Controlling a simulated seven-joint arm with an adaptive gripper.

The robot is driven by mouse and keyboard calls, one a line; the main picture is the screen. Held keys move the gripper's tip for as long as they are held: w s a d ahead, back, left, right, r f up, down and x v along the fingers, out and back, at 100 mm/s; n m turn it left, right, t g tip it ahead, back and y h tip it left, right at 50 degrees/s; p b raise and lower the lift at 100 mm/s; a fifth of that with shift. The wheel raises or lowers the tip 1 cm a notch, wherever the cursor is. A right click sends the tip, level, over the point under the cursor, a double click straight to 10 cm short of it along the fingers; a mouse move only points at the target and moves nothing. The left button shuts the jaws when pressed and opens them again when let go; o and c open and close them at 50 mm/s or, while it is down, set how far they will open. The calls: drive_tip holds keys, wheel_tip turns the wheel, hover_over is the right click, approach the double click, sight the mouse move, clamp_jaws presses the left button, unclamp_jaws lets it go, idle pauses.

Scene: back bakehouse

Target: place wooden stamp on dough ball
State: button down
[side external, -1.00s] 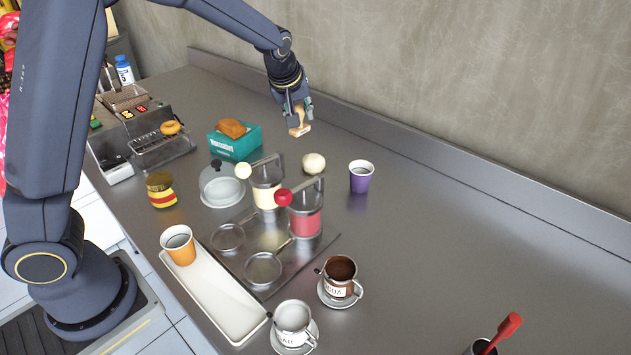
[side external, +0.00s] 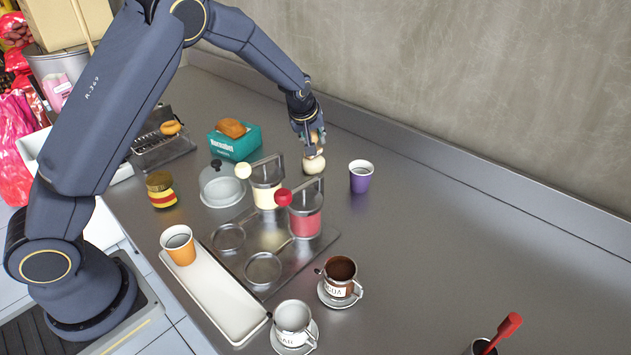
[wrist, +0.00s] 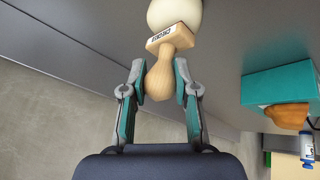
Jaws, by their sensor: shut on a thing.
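My gripper (side external: 309,143) is shut on the wooden stamp, with its fingers on either side of the stamp's rounded handle in the wrist view (wrist: 160,76). The wooden stamp (wrist: 167,51) has a pale square base with a dark-lettered label on its edge. The base faces the dough ball (side external: 314,167), a pale, round lump on the steel counter. In the wrist view the dough ball (wrist: 174,12) shows at the top edge, partly cut off, right beyond the base. The base appears to touch or nearly touch it; I cannot tell which.
A purple cup (side external: 361,177) stands right of the dough ball. The wall runs behind; the counter at right is mostly clear.

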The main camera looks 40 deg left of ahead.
drive_tip(key=c, duration=0.9)
unclamp_jaws()
drive_tip(key=shift+f, duration=0.15)
drive_tip(key=shift+r, duration=0.25)
drive_tip(key=v, duration=1.2)
drive_tip(key=s+d+r+m+h, duration=0.1)
drive_tip(key=s+r+m, duration=0.1)
drive_tip(key=s, duration=0.8)
drive_tip(key=s+d+r+m, duration=0.1)
drive_tip(key=s+m, duration=0.3)
drive_tip(key=s, duration=0.6)
drive_tip(key=s+d+r+m+h, duration=0.1)
drive_tip(key=s+r+m, duration=0.2)
drive_tip(key=s, duration=0.7)
drive_tip(key=shift+s+d+r+m+h, duration=0.1)
drive_tip(key=shift+s+d+m+h, duration=0.15)
drive_tip(key=shift+m, duration=0.25)
